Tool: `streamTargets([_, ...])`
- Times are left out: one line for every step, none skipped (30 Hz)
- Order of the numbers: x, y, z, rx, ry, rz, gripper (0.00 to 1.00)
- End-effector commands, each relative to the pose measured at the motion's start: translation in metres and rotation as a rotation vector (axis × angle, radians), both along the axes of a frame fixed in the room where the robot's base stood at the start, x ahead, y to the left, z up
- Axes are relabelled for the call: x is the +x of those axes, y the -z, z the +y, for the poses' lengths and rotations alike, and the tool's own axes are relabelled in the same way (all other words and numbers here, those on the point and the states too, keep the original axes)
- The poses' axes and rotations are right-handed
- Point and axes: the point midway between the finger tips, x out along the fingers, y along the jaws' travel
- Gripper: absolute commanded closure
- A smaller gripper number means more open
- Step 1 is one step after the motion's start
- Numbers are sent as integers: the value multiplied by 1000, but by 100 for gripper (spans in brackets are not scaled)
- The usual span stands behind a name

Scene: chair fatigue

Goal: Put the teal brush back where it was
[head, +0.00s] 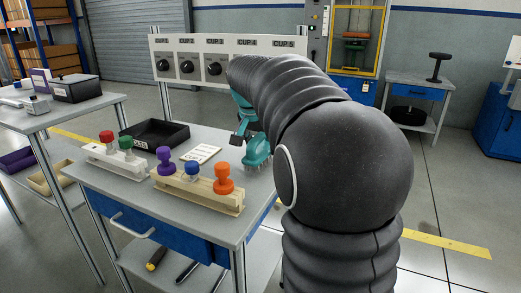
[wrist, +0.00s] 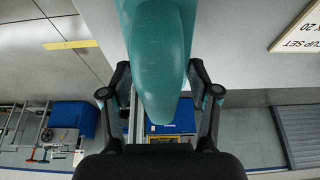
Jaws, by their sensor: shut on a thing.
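The teal brush (head: 257,152) is at the right end of the workbench in the head view, bristles pointing down. I cannot tell whether the bristles touch the bench top. In the wrist view the brush (wrist: 158,60) is a large smooth teal shape running from the top edge down between the fingers. My gripper (head: 246,128) is shut on the brush, with black fingers on both sides of it in the wrist view (wrist: 160,78). My dark, ribbed arm hides part of the gripper and the bench's right side.
The workbench (head: 215,215) holds a white card (head: 201,153), a black tray (head: 155,135), a wooden rack (head: 195,194) with purple, blue and orange knobs, and a pale rack (head: 112,160) with red and green knobs. A cup panel (head: 190,67) stands behind. Open floor lies right.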

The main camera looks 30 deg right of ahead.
Motion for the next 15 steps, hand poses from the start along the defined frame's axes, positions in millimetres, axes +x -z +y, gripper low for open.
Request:
streamTargets([0,8,0,-1,0,1,71])
streamTargets([0,10,0,0,0,0,71])
streamTargets([0,12,0,0,0,0,71])
streamTargets([0,12,0,-1,0,-1,71])
streamTargets([0,12,0,-1,0,-1,71])
streamTargets([0,11,0,-1,0,-1,71])
streamTargets([0,11,0,-1,0,-1,71])
streamTargets([0,11,0,-1,0,-1,71])
streamTargets([0,11,0,-1,0,-1,71])
streamTargets([0,12,0,-1,0,-1,71])
streamTargets([0,12,0,-1,0,-1,71])
streamTargets([0,14,0,-1,0,-1,71])
streamTargets([0,15,0,-1,0,-1,71])
streamTargets([0,15,0,-1,0,-1,71])
streamTargets([0,14,0,0,0,0,29])
